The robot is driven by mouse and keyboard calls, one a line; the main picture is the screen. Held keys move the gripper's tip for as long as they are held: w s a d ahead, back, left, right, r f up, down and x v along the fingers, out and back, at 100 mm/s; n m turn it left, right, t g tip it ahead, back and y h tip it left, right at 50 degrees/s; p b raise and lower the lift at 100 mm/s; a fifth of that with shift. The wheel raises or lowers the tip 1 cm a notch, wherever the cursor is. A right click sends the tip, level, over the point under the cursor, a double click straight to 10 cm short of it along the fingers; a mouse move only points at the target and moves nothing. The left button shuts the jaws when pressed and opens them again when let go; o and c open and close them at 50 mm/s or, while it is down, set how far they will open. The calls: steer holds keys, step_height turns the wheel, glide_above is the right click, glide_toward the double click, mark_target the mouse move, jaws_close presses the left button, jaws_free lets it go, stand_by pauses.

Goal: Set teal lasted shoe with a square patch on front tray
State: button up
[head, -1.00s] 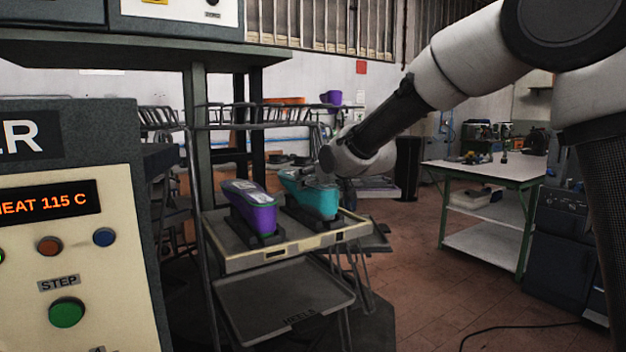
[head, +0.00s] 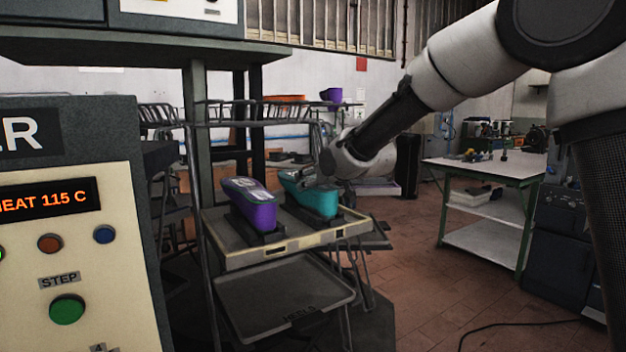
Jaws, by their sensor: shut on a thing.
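The teal lasted shoe (head: 316,203) stands on the right side of the upper front tray (head: 240,260), in a dark holder. My gripper (head: 318,177) is at the top of the teal shoe, shut on it; the fingers are small and partly hidden by my wrist. A square patch on the teal shoe cannot be made out. A purple lasted shoe (head: 250,205) with a pale mark on top stands in another dark holder on the left side of the same tray.
A lower tray (head: 285,300) below is empty. The machine panel (head: 70,240) with buttons fills the left. A post (head: 197,140) and wire racks stand behind the tray. A workbench (head: 485,173) stands at the right, with open floor between.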

steer(key=shift+f, duration=0.1)
steer(key=o, duration=1.6)
steer(key=shift+f, duration=0.1)
steer(key=v, duration=1.2)
steer(key=shift+d, duration=0.1)
